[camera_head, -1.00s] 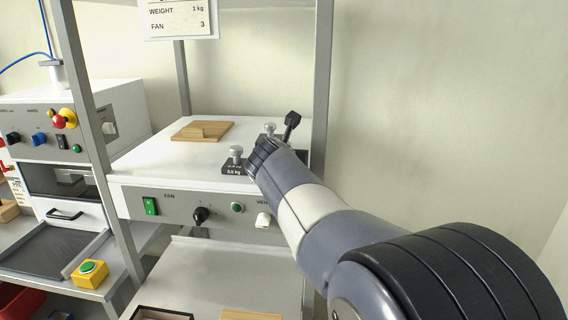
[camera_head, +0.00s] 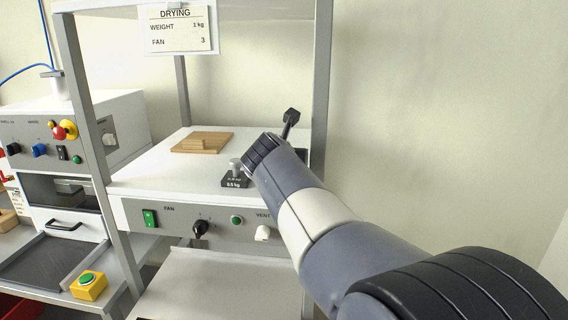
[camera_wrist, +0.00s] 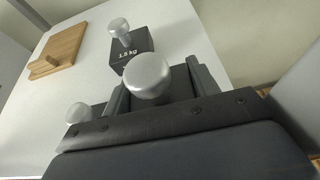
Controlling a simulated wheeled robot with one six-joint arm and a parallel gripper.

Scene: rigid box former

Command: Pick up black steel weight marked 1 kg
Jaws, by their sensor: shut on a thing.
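My gripper (camera_wrist: 160,86) is shut on a black weight with a silver knob (camera_wrist: 148,76) in the wrist view. Its label is hidden, and I cannot tell whether it is clear of the white top. A second black weight (camera_wrist: 134,52) stands just beyond it, with a label that looks like 1.5 kg. A third knob (camera_wrist: 79,112) shows at the left, its block mostly hidden by the gripper. In the head view a weight marked 0.5 kg (camera_head: 235,180) stands left of my arm's end, which hides the held weight.
The weights stand on a white drying unit (camera_head: 150,178) between grey posts (camera_head: 320,90). A wooden board (camera_head: 202,142) lies at its back left. A sign (camera_head: 178,30) hangs above, reading weight 1 kg, fan 3. Knobs line the front panel.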

